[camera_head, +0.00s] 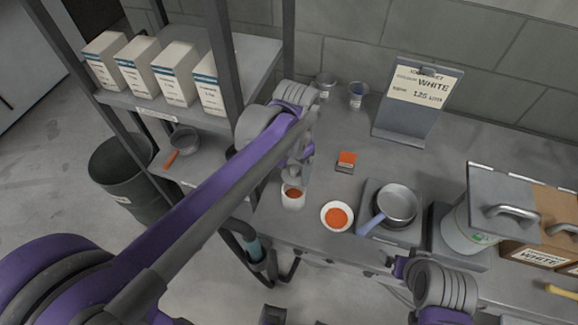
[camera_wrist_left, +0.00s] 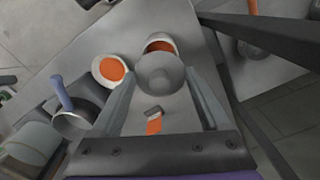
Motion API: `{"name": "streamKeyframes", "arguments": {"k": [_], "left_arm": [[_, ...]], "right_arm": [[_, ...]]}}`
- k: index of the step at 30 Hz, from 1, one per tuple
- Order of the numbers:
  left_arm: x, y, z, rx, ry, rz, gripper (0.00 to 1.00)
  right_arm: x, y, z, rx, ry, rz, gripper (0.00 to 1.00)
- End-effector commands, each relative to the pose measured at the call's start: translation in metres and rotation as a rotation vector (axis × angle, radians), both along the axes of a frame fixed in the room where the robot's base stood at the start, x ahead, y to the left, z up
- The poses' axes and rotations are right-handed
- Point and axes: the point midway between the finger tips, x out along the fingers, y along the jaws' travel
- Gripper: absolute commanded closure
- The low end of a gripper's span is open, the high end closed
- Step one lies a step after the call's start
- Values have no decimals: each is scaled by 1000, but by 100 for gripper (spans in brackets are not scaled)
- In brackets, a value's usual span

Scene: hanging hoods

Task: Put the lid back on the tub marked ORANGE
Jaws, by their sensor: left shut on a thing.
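The white tub (camera_head: 293,197) holding orange powder stands near the front edge of the bench; I cannot read a mark on it. The tub also shows in the left wrist view (camera_wrist_left: 160,45). My left gripper (camera_head: 299,170) is shut on a round grey lid (camera_wrist_left: 160,73). The lid, also in the head view (camera_head: 291,172), overlaps the tub's rim in the wrist view; the tub's mouth is partly uncovered. I cannot tell whether they touch. My right arm is at the lower right; its fingers are not clear.
A white dish (camera_head: 337,216) of orange powder sits right of the tub. A saucepan (camera_head: 398,204) stands further right, and an orange-topped block (camera_head: 346,160) lies behind. A sign (camera_head: 419,97) reads WHITE. Boxes (camera_head: 130,68) fill the left shelf, beside a dark upright post.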

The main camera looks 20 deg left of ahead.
Motion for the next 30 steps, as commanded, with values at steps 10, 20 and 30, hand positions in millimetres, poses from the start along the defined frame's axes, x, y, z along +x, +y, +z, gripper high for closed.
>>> {"name": "streamKeyframes", "arguments": {"k": [10,20,30], "left_arm": [[-1,1,-34,0,1,1,73],[0,1,-57,0,1,1,73],[0,1,-58,0,0,1,73]], "right_arm": [[-8,0,-27,0,16,0,6],[-12,0,-44,0,23,0,6],[-12,0,-44,0,23,0,6]]}}
